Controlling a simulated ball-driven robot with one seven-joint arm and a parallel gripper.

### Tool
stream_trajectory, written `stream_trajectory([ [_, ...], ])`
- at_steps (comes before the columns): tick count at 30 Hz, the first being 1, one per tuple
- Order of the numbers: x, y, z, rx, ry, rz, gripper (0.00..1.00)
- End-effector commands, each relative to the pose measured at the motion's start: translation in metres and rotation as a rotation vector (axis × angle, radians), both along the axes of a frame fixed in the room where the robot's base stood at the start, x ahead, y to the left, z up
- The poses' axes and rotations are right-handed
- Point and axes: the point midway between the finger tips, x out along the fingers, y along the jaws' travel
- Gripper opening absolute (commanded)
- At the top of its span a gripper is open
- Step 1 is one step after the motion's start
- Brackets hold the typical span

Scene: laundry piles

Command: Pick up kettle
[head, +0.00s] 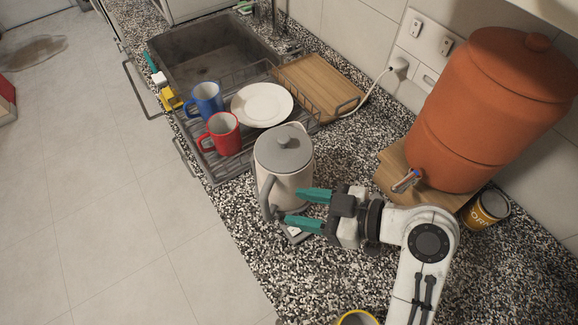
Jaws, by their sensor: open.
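The kettle (284,167) stands upright on the speckled counter. It is pale with a grey lid, and its grey handle (266,198) faces the front left. My gripper (302,208) is open with its teal fingertips at the kettle's lower right side, close to the handle. One fingertip overlaps the kettle's body in the picture and the other lies just below the handle. I cannot tell whether they touch it. A small light piece at the kettle's foot is partly hidden by the lower finger.
Behind the kettle, a wire dish rack (240,165) holds a red mug (224,130), a blue mug (207,99) and a white plate (262,104). A large terracotta water dispenser (490,110) stands right. A can (485,210) sits beside it. The counter (275,262) has bare room in front.

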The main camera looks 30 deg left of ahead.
Motion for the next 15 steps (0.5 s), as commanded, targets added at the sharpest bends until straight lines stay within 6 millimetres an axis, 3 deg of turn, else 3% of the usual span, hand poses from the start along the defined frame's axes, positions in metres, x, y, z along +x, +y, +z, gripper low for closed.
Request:
stream_trajectory([
  [4, -0.006, 0.022, -0.012, 0.0, -0.001, 0.004, 0.49],
  [15, -0.016, 0.052, -0.023, 0.0, 0.001, 0.004, 0.49],
])
